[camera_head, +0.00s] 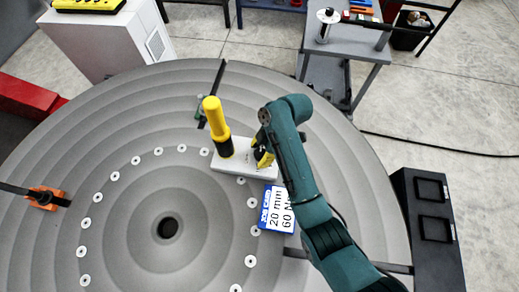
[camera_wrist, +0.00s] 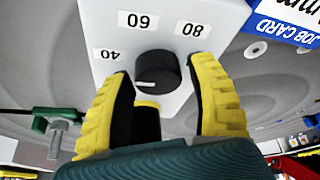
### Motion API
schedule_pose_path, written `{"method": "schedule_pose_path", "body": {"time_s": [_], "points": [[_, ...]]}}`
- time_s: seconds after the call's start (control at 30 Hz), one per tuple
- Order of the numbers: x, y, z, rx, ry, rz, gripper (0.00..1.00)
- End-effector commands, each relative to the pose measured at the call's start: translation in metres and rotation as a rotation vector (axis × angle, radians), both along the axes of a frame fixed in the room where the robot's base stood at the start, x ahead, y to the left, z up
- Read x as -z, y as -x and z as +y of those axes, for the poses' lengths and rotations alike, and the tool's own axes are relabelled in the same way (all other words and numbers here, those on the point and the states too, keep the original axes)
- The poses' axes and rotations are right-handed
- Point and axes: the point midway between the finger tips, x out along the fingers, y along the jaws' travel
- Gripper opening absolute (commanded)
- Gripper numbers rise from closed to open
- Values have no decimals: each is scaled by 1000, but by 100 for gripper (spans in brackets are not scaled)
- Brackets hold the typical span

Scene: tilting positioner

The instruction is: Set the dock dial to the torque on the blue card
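The blue job card (camera_head: 277,209) lies on the round table and reads "20 mm" and "60 N", its end cut off by my arm. A corner of it shows in the wrist view (camera_wrist: 290,22). The pale dock (camera_head: 232,165) holds a black dial (camera_wrist: 157,72) with labels 40, 60 and 80, upside down in the wrist view. The dial's white mark points left, slightly below the 40 label. My gripper (camera_wrist: 160,66) is open, its yellow-and-black fingers on either side of the dial with small gaps. A yellow-handled tool (camera_head: 215,118) stands upright on the dock.
The round grey table (camera_head: 120,225) has ring grooves and several white-rimmed holes. An orange clamp (camera_head: 45,197) is at its left, a green clamp (camera_head: 200,110) behind the dock. A black stand (camera_head: 428,225) is at right, a grey bench (camera_head: 345,42) behind.

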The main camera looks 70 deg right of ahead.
Motion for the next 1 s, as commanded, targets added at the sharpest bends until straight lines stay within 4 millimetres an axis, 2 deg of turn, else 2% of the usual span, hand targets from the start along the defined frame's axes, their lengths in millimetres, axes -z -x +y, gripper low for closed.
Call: {"method": "schedule_pose_path", "body": {"time_s": [0.03,0.2,0.27,0.67,1.0], "points": [[0,0,0,0,0,0,46],[0,0,0,0,0,0,14],[0,0,0,0,0,0,6],[0,1,1,26,-2,2,5],[-4,1,2,218,-4,4,6]]}}
